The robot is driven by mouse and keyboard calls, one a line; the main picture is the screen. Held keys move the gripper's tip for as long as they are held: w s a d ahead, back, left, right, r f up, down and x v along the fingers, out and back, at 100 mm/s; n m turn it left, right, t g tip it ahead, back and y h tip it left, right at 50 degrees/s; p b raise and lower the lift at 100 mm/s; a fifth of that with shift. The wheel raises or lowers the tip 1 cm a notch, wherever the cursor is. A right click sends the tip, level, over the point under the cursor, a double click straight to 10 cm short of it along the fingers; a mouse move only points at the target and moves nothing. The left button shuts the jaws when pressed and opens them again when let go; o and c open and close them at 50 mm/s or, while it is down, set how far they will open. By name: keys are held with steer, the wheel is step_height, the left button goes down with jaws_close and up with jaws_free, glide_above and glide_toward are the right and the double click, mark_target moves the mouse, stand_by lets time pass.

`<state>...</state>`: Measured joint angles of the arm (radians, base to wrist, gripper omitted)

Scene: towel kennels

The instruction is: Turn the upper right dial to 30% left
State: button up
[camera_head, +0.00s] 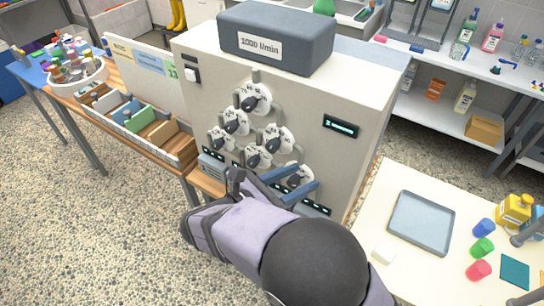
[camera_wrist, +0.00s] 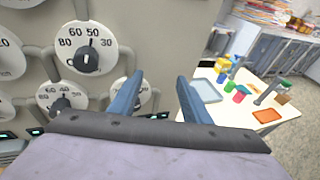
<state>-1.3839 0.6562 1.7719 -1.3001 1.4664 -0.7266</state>
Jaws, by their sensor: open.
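Several round white dials with dark knobs form a pyramid on the beige panel (camera_head: 215,95). One stands at the top (camera_head: 258,98), two in the middle row and three in the bottom row. The middle row's right dial (camera_head: 286,140) also shows in the wrist view (camera_wrist: 104,50), with numbers 80, 60, 50 and 30; its exact pointer reading is unclear. My gripper (camera_head: 300,178) is open and empty, its blue fingers spread in front of the lower right dial (camera_head: 305,172). In the wrist view, my gripper (camera_wrist: 160,80) is right of and below the middle row's right dial, apart from it.
A grey box labelled 1000 l/min (camera_head: 275,38) sits on the machine. Small dark displays lie beneath the dials, and another display (camera_head: 341,126) is at right. A table (camera_head: 400,180) with a tray and coloured cups stands right. A wooden divided box (camera_head: 150,125) stands left.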

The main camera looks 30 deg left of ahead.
mark_target(270, 149)
steer(key=s+a+r+n+t+y, duration=0.2)
steer(key=s+a+n+t+y, duration=0.25)
steer(key=a, duration=0.55)
steer(key=shift+g, duration=0.35)
steer(key=shift+w+d+p, duration=0.15)
steer(key=shift+w+p, duration=1.2)
steer(key=shift+w, duration=2.1)
steer(key=shift+c, duration=0.5)
steer(key=shift+f, duration=0.1)
steer(key=c, duration=0.9)
